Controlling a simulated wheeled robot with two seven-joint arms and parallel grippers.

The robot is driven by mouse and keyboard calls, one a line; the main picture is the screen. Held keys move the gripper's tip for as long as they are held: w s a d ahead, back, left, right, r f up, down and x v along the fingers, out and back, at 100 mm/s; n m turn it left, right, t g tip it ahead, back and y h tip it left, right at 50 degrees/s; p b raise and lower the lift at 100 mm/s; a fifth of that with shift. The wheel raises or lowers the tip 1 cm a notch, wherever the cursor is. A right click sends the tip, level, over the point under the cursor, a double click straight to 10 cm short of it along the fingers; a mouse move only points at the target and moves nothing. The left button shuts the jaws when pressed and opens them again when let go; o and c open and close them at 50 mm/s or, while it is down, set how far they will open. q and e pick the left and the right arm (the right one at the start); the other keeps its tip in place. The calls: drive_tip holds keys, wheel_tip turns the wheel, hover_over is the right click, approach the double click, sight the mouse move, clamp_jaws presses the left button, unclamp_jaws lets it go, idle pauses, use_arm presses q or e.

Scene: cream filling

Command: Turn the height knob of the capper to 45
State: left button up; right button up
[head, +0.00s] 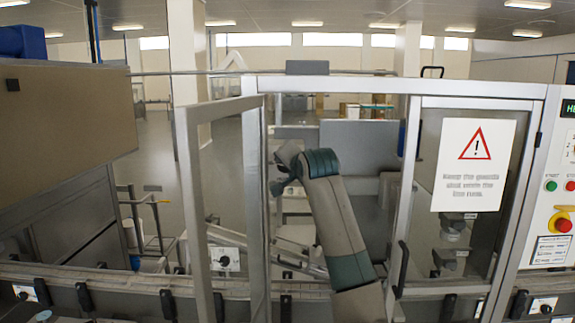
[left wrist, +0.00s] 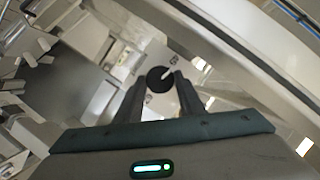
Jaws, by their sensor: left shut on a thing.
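In the left wrist view, a round black knob (left wrist: 155,84) with a white pointer mark sits on a pale plate with small markings. My left gripper (left wrist: 160,82) has its two dark fingers on either side of the knob and is shut on it. The pointer slants to the upper right. In the head view, one of my arms, grey with teal bands, reaches into the guarded machine. Its gripper end and the held knob cannot be made out there. My right gripper is not seen.
An open guard door (head: 195,215) stands left of the arm. A closed guard panel with a warning sign (head: 474,165) is to the right, beside a dark handle (head: 400,268). A control panel with a red stop button (head: 562,224) is at the far right. A conveyor rail runs along the front.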

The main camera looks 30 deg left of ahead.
use_arm(q)
drive_tip(key=shift+r+n+h, duration=0.1)
drive_tip(key=shift+n+h, duration=0.2)
drive_tip(key=shift+n, duration=0.2)
drive_tip(key=o, duration=1)
drive_tip(key=shift+o, duration=0.2)
drive_tip(key=b+v, duration=0.8)
drive_tip(key=v, duration=0.9)
drive_tip(key=shift+s, duration=0.2)
